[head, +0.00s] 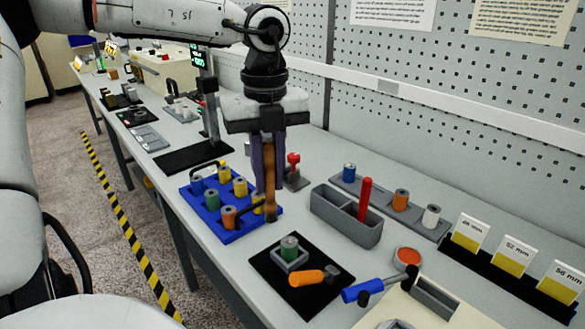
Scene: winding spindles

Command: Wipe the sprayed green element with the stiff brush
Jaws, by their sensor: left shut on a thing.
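My left gripper (269,160) points down and is shut on an upright brown wooden-handled tool, which looks like the stiff brush (270,185). The tool's lower end is in front of the right edge of the blue tray; I cannot tell if it touches it. A green element (289,247) stands upright in a small grey holder (290,262) on a black mat (262,264), in front of and slightly right of the tool, apart from it. Another green element (213,201) stands in the blue tray. No spray shows on either. My right gripper is not in view.
The blue tray (245,232) holds several coloured spools. A grey caddy (346,228) holds a red-handled item (364,198). Behind is a spool rack (380,197).

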